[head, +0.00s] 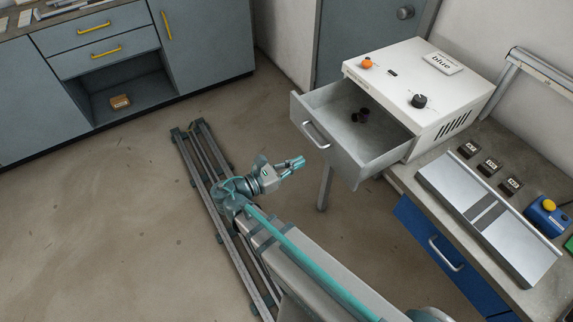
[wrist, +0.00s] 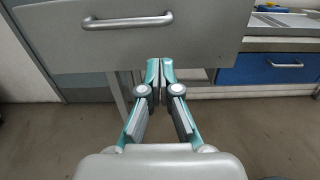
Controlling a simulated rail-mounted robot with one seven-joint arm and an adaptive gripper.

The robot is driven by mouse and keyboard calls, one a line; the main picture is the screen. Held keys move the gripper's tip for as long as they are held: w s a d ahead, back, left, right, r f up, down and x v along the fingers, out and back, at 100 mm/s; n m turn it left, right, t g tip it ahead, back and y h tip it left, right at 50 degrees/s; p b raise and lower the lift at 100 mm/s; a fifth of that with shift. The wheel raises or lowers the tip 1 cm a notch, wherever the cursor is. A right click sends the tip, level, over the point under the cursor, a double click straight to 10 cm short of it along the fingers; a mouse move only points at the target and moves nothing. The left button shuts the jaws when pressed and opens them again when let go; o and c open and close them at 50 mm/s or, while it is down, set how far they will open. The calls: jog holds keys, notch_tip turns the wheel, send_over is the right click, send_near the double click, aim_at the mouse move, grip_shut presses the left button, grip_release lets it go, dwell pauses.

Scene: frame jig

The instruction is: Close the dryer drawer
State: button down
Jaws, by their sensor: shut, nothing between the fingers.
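The dryer (head: 440,88) is a white box on the bench at the right of the head view.
The bench (head: 405,178) carries a metal plate (head: 490,215), small black blocks (head: 488,165) and a blue box with a yellow button (head: 545,215). A blue drawer (head: 440,250) sits below, shut. Grey cabinets (head: 120,55) stand at the back left. The floor between is clear.

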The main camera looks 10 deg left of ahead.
jog(key=p+x, duration=0.2)
jog(key=x, duration=0.6)
jog(key=shift+w+d+p, duration=0.15)
jog(key=shift+w+p, duration=0.05)
jog(key=shift+p, duration=0.1)
jog(key=shift+w, duration=0.1)
